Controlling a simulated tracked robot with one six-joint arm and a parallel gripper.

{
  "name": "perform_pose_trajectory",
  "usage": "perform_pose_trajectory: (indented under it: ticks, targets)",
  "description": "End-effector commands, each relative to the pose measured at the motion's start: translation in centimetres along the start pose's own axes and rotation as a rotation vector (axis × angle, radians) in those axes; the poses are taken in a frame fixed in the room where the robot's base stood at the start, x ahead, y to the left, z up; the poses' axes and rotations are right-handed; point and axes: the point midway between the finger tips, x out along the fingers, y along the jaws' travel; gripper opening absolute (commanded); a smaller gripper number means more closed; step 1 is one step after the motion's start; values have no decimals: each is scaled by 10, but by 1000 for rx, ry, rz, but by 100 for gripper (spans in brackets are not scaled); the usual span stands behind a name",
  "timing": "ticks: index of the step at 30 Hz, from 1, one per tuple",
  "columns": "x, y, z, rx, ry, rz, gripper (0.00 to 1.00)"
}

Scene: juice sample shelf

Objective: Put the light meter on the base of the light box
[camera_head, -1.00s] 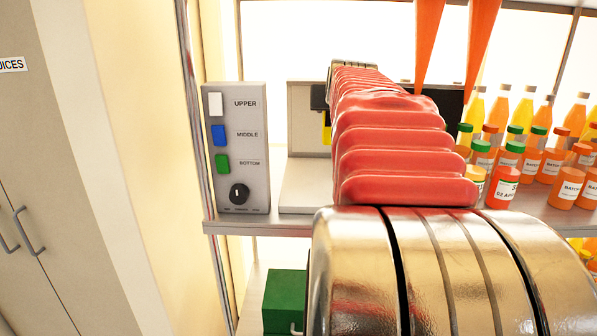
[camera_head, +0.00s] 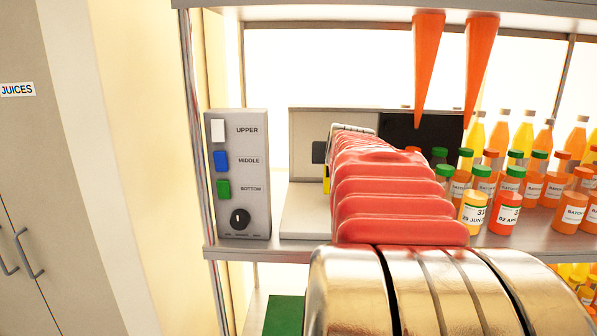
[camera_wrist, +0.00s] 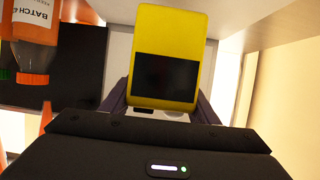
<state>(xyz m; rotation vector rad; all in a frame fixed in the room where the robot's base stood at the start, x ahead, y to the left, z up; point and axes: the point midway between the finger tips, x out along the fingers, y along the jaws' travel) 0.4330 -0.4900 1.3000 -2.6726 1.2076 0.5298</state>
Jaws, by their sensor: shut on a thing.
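The yellow light meter (camera_wrist: 165,30) with a dark screen fills the middle of the wrist view. My gripper (camera_wrist: 162,103) is shut on it, with a dark finger on each side. In the head view only a sliver of the yellow meter (camera_head: 326,180) shows beside my red-sleeved arm, which hides the rest and most of the gripper. The light box has a pale upright back panel (camera_head: 302,130) and a flat light base (camera_head: 303,222) on the shelf. The meter appears held in front of the back panel; I cannot tell its height above the base.
A grey control panel (camera_head: 238,175) with white, blue and green buttons and a knob stands left of the base. A dark panel (camera_head: 400,132) is to the right. Several juice bottles (camera_head: 505,205) crowd the right shelf. Two orange cones (camera_head: 427,65) hang above. A shelf post (camera_head: 193,150) stands left.

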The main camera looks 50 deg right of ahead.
Motion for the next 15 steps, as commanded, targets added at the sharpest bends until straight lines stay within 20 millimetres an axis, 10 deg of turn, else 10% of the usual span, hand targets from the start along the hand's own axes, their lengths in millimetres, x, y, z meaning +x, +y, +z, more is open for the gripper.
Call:
perform_pose_trajectory:
  ticks: [15]
  targets:
    - [13, 1, 32, 0, 1, 2, 24]
